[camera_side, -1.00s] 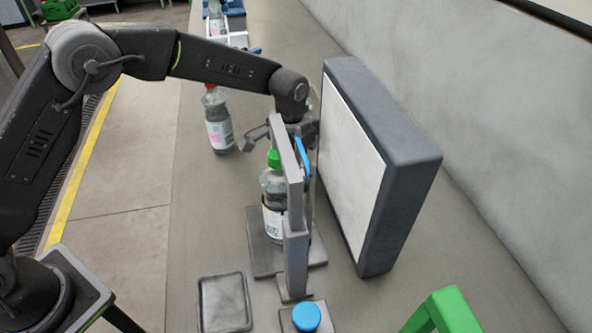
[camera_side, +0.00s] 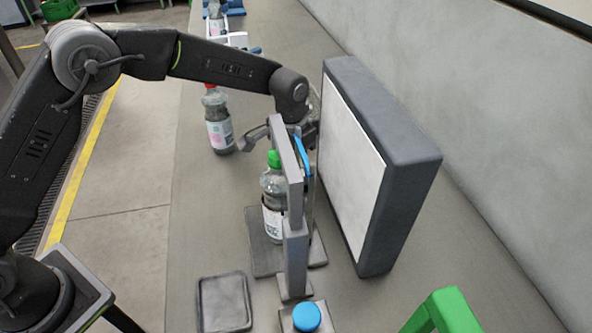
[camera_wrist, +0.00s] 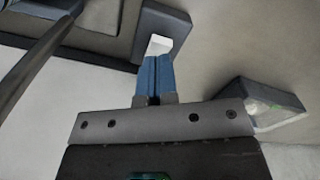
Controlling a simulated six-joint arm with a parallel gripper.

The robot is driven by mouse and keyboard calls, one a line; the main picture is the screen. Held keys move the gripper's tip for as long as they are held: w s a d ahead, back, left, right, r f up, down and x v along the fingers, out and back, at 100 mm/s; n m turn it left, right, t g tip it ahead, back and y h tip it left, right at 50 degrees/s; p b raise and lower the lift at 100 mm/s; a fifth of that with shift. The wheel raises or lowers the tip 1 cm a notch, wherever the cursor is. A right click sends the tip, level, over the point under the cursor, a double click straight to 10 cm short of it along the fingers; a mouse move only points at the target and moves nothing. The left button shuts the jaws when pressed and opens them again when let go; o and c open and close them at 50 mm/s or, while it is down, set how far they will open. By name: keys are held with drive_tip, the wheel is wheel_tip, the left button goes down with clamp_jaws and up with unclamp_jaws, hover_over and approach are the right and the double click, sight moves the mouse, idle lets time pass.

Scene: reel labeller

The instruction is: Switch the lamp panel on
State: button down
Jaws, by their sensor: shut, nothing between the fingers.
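The lamp panel (camera_side: 350,165) stands upright at the right of the side view, a thick dark grey frame with a plain whitish face. I cannot tell from its face whether it is lit. My gripper (camera_side: 303,158) is beside its face, partly hidden behind a grey upright. In the wrist view my gripper (camera_wrist: 155,60) has its blue fingers shut together and empty. Their tips are at a small white piece (camera_wrist: 158,45) on a dark grey block (camera_wrist: 165,24), which looks like a switch. I cannot tell whether they touch it. The side view hides this piece.
A green-capped bottle (camera_side: 272,190) stands close to the grey upright (camera_side: 295,260). A red-capped bottle (camera_side: 218,125) stands farther back. A shallow grey tray (camera_side: 224,302), a blue round button (camera_side: 306,316) and a green frame (camera_side: 445,308) are at the front.

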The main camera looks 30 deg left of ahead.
drive_tip(key=shift+f, duration=1.4)
idle(0.7)
drive_tip(key=shift+r, duration=0.1)
drive_tip(key=shift+r, duration=3.45)
